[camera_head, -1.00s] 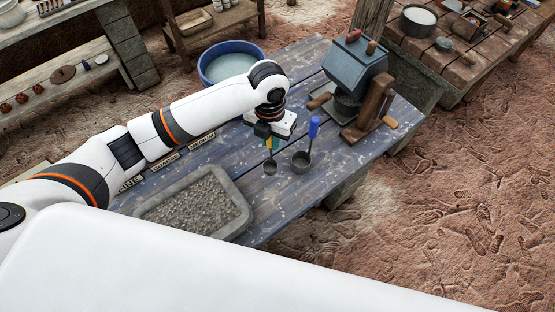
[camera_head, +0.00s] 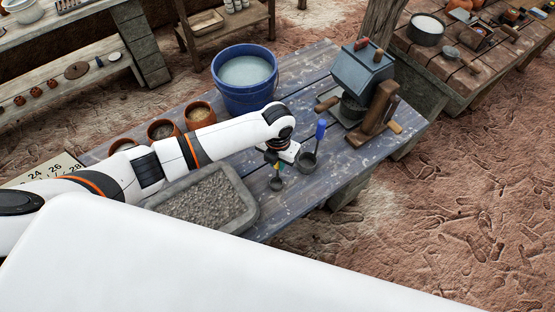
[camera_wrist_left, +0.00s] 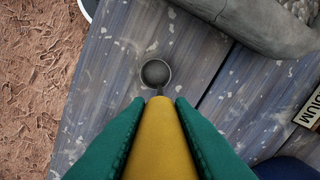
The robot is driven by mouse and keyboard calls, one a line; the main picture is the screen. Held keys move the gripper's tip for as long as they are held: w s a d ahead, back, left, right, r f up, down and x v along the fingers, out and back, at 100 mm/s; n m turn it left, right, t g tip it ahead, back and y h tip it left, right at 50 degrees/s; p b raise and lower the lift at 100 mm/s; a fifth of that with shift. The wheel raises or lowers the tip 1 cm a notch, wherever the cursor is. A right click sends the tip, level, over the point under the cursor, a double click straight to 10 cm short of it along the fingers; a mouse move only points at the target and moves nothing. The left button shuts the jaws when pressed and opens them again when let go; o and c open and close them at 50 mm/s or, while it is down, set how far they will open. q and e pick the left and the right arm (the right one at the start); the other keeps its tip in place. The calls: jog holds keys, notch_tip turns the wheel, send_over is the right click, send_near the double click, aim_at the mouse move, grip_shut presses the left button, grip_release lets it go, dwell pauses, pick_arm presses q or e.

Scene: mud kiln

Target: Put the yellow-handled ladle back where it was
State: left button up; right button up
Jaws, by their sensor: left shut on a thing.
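The yellow-handled ladle's yellow handle (camera_wrist_left: 160,145) stands between the green fingers of my left gripper (camera_wrist_left: 158,108). Its round dark bowl (camera_wrist_left: 156,73) shows beyond the fingertips, over the blue-grey planks. In the head view my left gripper (camera_head: 274,168) is over the front part of the table (camera_head: 335,180), and the ladle's bowl (camera_head: 276,184) hangs just below it. I cannot tell whether the bowl touches the table. A ladle with a blue handle (camera_head: 320,130) stands just right of my gripper, its dark cup (camera_head: 307,162) close by. My right gripper is out of view.
A grey stone tray of gravel (camera_head: 248,217) lies left of my gripper. A blue bucket of water (camera_head: 247,98) and clay pots (camera_head: 199,112) stand behind my arm. A mill with a wooden stand (camera_head: 375,117) is at the right. Bare planks lie near the table's front edge.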

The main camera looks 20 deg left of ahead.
pick_arm(q)
jog(key=shift+f, duration=0.2)
jog(key=o, duration=0.9)
jog(key=shift+r, duration=0.1)
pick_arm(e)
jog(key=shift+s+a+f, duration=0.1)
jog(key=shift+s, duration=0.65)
pick_arm(q)
jog(key=shift+r, duration=0.25)
notch_tip(320, 180, up, 12)
jog(key=shift+f+b, duration=0.1)
jog(key=shift+b, duration=1)
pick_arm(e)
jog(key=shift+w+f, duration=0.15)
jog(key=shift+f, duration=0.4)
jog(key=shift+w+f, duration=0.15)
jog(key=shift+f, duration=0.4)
